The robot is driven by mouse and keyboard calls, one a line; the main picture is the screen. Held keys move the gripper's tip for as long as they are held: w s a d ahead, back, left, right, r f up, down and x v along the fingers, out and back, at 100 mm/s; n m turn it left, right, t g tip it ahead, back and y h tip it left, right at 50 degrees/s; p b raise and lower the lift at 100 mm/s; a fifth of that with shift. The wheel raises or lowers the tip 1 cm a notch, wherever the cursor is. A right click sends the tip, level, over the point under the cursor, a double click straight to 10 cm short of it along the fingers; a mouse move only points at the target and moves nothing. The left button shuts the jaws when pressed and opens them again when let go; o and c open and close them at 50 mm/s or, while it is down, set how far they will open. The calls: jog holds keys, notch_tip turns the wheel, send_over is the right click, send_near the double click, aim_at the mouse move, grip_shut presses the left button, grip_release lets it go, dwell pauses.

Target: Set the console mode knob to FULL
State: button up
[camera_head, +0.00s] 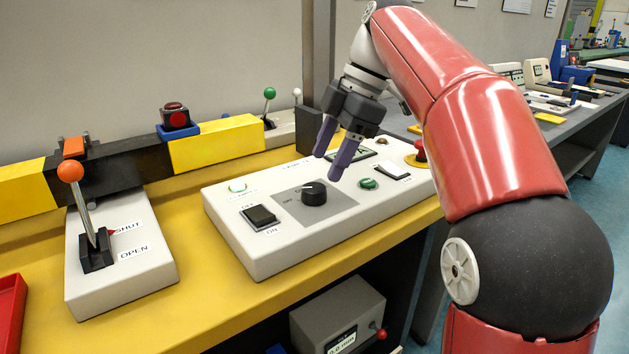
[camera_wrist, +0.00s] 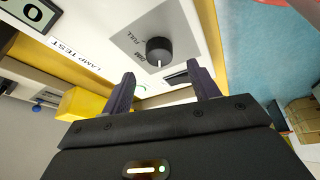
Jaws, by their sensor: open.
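The console (camera_head: 270,250) is a white box on the yellow bench top. Its mode knob (camera_head: 314,193) is round and black, set on a grey plate. In the wrist view the knob (camera_wrist: 158,50) sits just beyond my fingertips, with the labels DIM and FULL beside it. A white mark shows on the knob, on the side toward my fingers in the wrist view; I cannot tell exactly which label it points at. My gripper (camera_head: 327,168) is open and empty, its purple fingers above and to the right of the knob in the head view. It shows no contact.
A black rocker switch (camera_head: 260,215), a green button (camera_head: 369,184) and a red mushroom button (camera_head: 420,152) are on or near the console. A lever with an orange ball (camera_head: 71,171) stands at left, before the yellow-black gate bar (camera_head: 217,145). A red tray (camera_head: 10,312) lies front left.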

aim_at(315, 187)
jog(key=shift+x, duration=2.7)
jog(key=c, duration=1)
jog(key=shift+o, duration=0.2)
